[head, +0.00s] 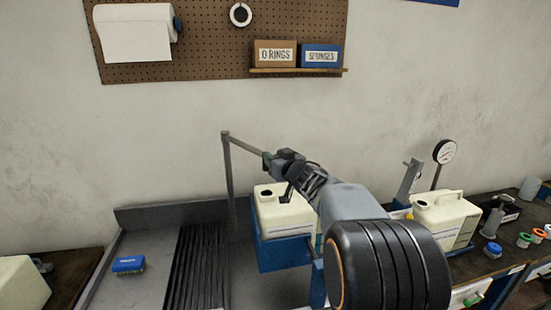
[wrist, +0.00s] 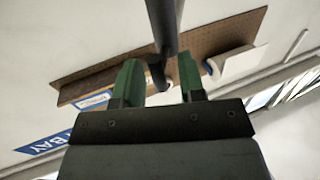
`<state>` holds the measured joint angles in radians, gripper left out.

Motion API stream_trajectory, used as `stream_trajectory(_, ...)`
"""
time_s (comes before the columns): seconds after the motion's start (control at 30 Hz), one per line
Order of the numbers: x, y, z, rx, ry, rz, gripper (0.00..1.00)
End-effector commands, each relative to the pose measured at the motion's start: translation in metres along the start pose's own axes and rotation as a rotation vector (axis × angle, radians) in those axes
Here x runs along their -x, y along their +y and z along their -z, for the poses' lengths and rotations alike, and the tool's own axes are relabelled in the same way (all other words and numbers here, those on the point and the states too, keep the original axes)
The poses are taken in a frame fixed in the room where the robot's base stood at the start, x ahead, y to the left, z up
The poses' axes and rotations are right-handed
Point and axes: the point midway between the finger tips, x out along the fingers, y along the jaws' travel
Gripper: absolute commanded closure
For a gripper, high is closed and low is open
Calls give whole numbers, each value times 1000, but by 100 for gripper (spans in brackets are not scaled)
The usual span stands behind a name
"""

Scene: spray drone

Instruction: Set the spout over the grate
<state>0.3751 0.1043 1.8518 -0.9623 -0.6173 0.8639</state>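The spout is a grey pipe (head: 229,175). It rises upright at the back of the sink and bends at its top into a thin arm sloping right to my gripper (head: 267,159). In the wrist view the pipe (wrist: 163,25) comes down from the top and its bent end lies between the green fingers of my gripper (wrist: 160,65). The fingers stand apart, with a gap seen beside the pipe, so it does not look clamped. The grate (head: 198,270) is a panel of dark slats in the sink, left of and in front of the upright pipe.
A cream canister (head: 285,217) stands on a blue stand (head: 280,252) just right of the pipe, below my gripper. A blue brush (head: 128,264) lies on the sink at left. Another cream canister (head: 445,218) is on the right bench. The pegboard (head: 215,40) hangs behind.

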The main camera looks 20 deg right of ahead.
Motion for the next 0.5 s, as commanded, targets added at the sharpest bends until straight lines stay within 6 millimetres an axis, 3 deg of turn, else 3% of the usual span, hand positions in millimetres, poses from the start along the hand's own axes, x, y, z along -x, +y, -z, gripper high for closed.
stream_trajectory(0.17,0,0,0,0,0,0,63)
stream_trajectory(0.5,0,0,0,0,0,-1,96)
